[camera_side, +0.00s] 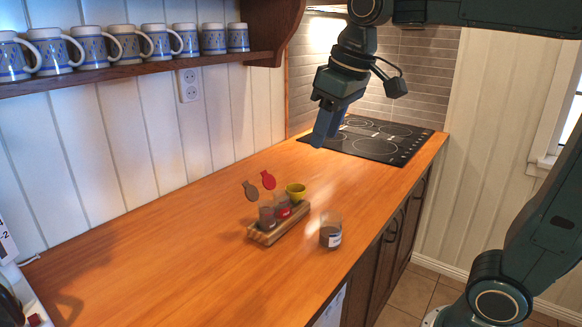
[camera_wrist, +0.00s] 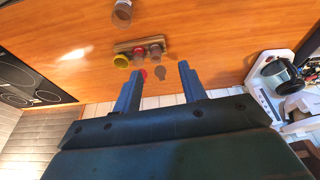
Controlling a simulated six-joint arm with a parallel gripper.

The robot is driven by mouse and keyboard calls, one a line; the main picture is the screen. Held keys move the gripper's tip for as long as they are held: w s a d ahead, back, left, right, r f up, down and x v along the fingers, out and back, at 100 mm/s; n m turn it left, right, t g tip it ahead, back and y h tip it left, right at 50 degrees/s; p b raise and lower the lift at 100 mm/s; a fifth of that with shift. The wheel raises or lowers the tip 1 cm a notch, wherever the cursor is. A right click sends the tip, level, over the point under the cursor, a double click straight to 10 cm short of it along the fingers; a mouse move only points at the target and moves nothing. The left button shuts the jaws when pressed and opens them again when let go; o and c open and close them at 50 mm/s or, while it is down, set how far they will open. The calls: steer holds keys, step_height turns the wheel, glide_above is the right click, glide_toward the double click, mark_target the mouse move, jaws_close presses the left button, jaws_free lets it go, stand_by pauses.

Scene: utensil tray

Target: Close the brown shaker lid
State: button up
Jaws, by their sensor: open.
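The brown shaker (camera_side: 267,217) stands at the near-left end of a small wooden rack (camera_side: 262,238). Its brown lid (camera_side: 250,190) stands open, tilted up toward the wall. In the wrist view the brown shaker (camera_wrist: 156,51) is at the right end of the rack, with its brown lid (camera_wrist: 161,74) sticking out below it. My gripper (camera_side: 320,142) is open and empty, high above the counter and apart from the rack. In the wrist view its two blue fingers (camera_wrist: 161,68) are spread wide, and the brown lid shows between their tips.
Beside the brown shaker is a red shaker (camera_side: 283,209) with its red lid (camera_side: 268,180) open, then a yellow one (camera_side: 296,191). A loose glass jar (camera_side: 330,235) stands right of the rack. A cooktop (camera_side: 375,138) lies behind. Mugs (camera_side: 155,42) line a wall shelf.

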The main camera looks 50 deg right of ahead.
steer(key=w+r+g, duration=0.2)
steer(key=w, duration=1)
steer(key=n+g, duration=0.1)
glide_above(250, 191)
steer(key=w, duration=0.1)
step_height(250, 191, down, 5)
steer(key=shift+w+f+n+g, duration=0.15)
steer(key=shift+w+n+g, duration=0.15)
steer(key=shift+f, duration=0.1)
steer(key=shift+f, duration=6.8)
jaws_close()
